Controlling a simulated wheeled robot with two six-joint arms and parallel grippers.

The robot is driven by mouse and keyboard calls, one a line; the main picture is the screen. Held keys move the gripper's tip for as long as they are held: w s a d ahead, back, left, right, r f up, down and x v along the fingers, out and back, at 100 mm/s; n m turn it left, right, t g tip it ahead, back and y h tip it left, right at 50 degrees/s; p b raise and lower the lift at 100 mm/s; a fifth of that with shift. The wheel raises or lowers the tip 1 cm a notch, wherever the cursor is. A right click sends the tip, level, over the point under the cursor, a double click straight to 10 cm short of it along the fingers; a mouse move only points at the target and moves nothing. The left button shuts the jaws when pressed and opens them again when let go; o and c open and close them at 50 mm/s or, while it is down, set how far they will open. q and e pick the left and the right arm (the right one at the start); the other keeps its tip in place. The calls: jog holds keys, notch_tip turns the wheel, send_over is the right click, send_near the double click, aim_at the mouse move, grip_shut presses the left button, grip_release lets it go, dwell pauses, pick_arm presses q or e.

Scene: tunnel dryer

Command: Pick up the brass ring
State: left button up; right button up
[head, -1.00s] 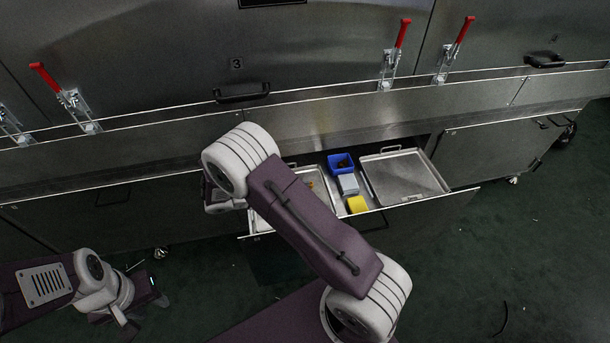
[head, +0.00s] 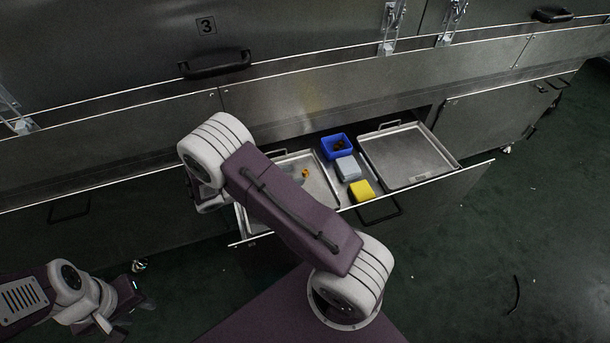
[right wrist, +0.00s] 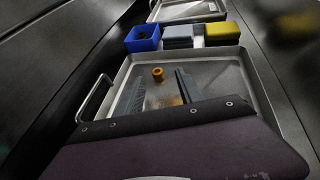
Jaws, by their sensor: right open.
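The small brass ring (head: 305,173) lies on the left metal tray (head: 322,190) in the open drawer. In the right wrist view the ring (right wrist: 157,73) sits near the far part of that tray, its hole facing up. My right gripper (right wrist: 160,80) is open and empty, its two grey fingers pointing towards the ring, one on either side in the picture. Whether they are level with it I cannot tell. In the head view my right arm hides most of that gripper and part of the tray. My left gripper (head: 108,320) hangs low at the left, far from the drawer.
Beside the tray are a blue bin (head: 336,147) with brownish contents, a grey block (head: 347,168) and a yellow block (head: 361,191). A second, empty tray (head: 408,160) is at the right. The drawer front (head: 440,188) and cabinet face bound the space.

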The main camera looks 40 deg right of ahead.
aim_at(303, 172)
jog(key=b+x, duration=0.2)
jog(key=x, duration=0.2)
jog(key=shift+w+d+f+b, duration=0.2)
jog(key=shift+w+f+b, duration=0.1)
jog(key=shift+b, duration=0.1)
jog(key=shift+d, duration=0.15)
jog(key=shift+r, duration=0.15)
grip_shut()
jog(key=shift+r, duration=0.1)
jog(key=r+p, duration=0.4)
jog(key=r, duration=0.1)
jog(key=shift+s+d, duration=0.1)
jog(key=shift+s, duration=0.2)
jog(key=s+d+r+p, duration=0.4)
jog(key=s+d+r, duration=0.1)
jog(key=s, duration=0.4)
jog(key=shift+s+r+p, duration=0.4)
